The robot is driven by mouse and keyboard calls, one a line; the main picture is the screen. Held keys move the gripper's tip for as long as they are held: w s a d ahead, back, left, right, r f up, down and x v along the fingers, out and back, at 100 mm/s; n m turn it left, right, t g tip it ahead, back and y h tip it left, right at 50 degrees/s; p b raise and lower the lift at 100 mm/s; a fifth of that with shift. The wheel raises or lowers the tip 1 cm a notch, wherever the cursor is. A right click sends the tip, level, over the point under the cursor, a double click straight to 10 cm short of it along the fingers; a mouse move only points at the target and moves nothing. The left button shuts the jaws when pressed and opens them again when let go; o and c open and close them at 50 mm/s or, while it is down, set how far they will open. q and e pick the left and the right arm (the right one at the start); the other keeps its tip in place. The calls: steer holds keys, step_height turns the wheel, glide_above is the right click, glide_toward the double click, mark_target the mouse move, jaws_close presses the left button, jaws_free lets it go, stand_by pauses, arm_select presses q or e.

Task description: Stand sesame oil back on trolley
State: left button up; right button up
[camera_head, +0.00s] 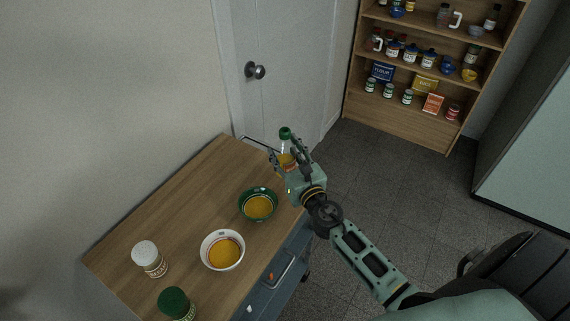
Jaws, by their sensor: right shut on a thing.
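The sesame oil bottle (284,159), with a green cap and amber contents, is at the far right corner of the wooden-topped trolley (195,190). It looks upright. My right gripper (284,162) is shut on the bottle, its fingers on either side of it. The gripper hides the bottle's lower part, so I cannot tell whether its base touches the trolley top. My left gripper is not in view.
A green bowl (258,205) and a white bowl (223,250), both with orange contents, stand near the bottle. A white-capped jar (149,259) and green-capped jar (176,304) stand at the near end. The trolley's far left is clear. A door (285,75) is behind.

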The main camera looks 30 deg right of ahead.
mark_target(290, 169)
step_height(290, 169, down, 3)
steer(key=shift+d+r+b, duration=0.1)
steer(key=shift+b, duration=0.9)
steer(key=shift+f+b, duration=0.45)
steer(key=shift+f, duration=0.05)
steer(key=shift+r, duration=0.1)
steer(key=o, duration=1.6)
steer(key=shift+f, duration=0.2)
steer(key=shift+c, duration=0.2)
steer(key=shift+s, duration=0.1)
